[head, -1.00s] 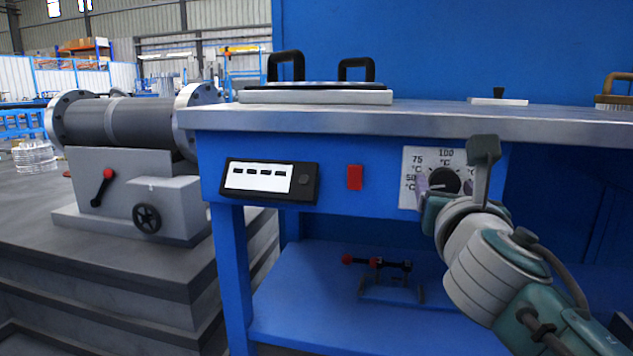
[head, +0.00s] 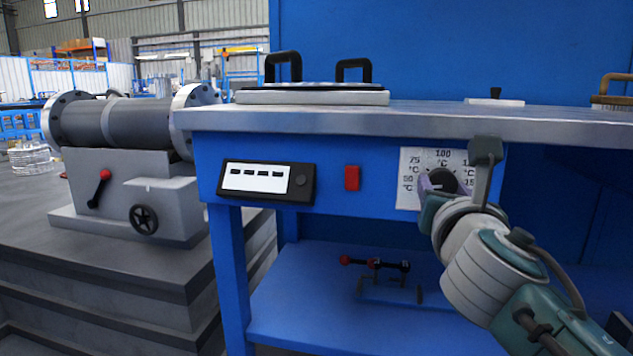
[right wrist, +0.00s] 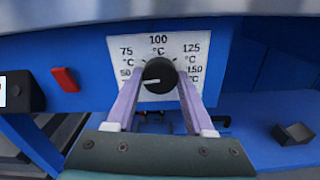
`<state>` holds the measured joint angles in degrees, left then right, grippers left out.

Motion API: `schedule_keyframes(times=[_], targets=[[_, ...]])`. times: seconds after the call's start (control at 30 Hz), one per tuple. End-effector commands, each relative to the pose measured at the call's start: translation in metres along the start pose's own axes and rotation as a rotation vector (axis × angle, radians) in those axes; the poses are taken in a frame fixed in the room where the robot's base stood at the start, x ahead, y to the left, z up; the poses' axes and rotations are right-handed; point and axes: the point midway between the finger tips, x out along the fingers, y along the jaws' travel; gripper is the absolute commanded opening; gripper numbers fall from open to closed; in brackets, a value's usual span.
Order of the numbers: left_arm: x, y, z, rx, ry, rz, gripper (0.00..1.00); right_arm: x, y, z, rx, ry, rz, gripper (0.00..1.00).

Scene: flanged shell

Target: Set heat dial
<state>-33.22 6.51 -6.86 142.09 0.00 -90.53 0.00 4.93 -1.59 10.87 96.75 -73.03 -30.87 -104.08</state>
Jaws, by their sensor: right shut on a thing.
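The heat dial (head: 443,181) is a round black knob on a white scale plate (head: 411,193) on the blue bench front. In the right wrist view the dial (right wrist: 160,76) sits between the two pale purple fingers of my right gripper (right wrist: 161,80), which is shut on it. The plate reads 50, 75, 100, 125 and 150 °C clockwise. The knob's light mark points left, near the 50 side. In the head view my right gripper (head: 441,186) covers the lower right of the plate. My left gripper is not in view.
A red switch (head: 352,178) and a black-framed display (head: 266,182) are left of the plate. The metal bench top (head: 420,118) overhangs above. A lower blue shelf (head: 310,290) holds a small device with red knobs (head: 375,264). A grey flanged cylinder (head: 130,122) stands at left.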

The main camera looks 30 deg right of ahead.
Motion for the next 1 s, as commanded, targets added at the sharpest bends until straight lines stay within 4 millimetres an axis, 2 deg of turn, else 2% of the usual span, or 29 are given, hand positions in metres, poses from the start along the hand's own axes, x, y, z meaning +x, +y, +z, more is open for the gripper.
schedule_keyframes(times=[0.7,1.0], targets=[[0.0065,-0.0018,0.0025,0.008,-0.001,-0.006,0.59,-0.0001,0.0005,-0.0012,0.573,0.001,0.000,0.00],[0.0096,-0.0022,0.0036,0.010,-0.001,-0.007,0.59,0.0000,0.0006,-0.0008,0.744,0.001,0.001,0.00]])
